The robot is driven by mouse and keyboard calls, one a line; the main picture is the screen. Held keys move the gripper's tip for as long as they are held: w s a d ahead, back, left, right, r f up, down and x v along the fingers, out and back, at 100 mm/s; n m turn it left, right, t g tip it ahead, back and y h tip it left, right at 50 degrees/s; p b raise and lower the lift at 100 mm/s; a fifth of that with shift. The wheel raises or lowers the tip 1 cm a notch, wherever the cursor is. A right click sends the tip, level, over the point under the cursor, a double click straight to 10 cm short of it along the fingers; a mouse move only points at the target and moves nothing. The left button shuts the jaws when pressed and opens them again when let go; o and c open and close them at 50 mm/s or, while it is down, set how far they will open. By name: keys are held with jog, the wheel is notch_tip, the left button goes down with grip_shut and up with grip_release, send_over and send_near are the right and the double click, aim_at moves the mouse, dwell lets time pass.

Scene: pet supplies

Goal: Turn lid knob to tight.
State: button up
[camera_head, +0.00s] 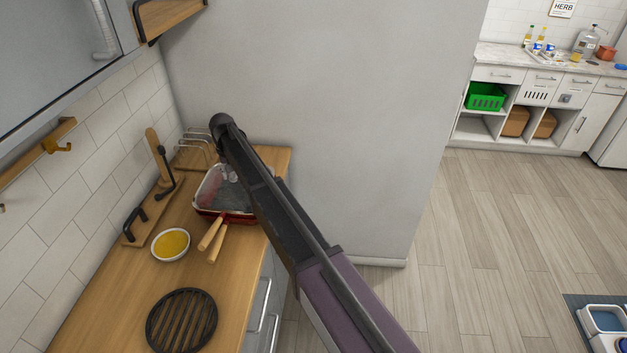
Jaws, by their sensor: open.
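No lid knob can be made out clearly in the head view. A dark mat (574,304) at the lower right edge carries a pale blue-and-white container (607,320) and a small blue round part (622,344), cut off by the frame. I cannot tell whether that part belongs to a lid. My arm reaches from the bottom centre up and left over the counter, ending in a dark rounded joint. My gripper's fingers are not visible.
The wooden counter (110,295) holds a red-rimmed pan (213,212), wooden-handled utensils (212,234), a bowl of yellow contents (171,245) and a black round trivet (181,320). A grey wall (350,90) stands behind. The wooden floor (480,240) is clear.

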jog(key=n, duration=0.6)
jog(key=shift+w+n, duration=0.1)
jog(key=shift+n, duration=0.2)
jog(key=n, duration=0.6)
jog(key=shift+w+d, duration=0.1)
jog(key=n, duration=0.6)
jog(key=shift+w+n, duration=0.1)
jog(key=shift+n, duration=0.3)
jog(key=n, duration=0.6)
jog(key=shift+r+n+p, duration=0.35)
jog(key=shift+n, duration=0.05)
notch_tip(320, 180, up, 13)
jog(key=p, duration=1.3)
jog(key=s+d+f+m+b, duration=0.2)
jog(key=d+m, duration=0.3)
jog(key=d, duration=0.4)
jog(key=s+d+f+m+b, duration=0.3)
jog(key=s+d+m, duration=0.2)
jog(key=d, duration=0.4)
jog(key=s+d+f+m+b, duration=0.2)
jog(key=d+m, duration=0.3)
jog(key=d, duration=0.4)
jog(key=shift+s+d+f+b, duration=0.2)
jog(key=shift+s+f+b, duration=0.2)
jog(key=shift+s, duration=0.35)
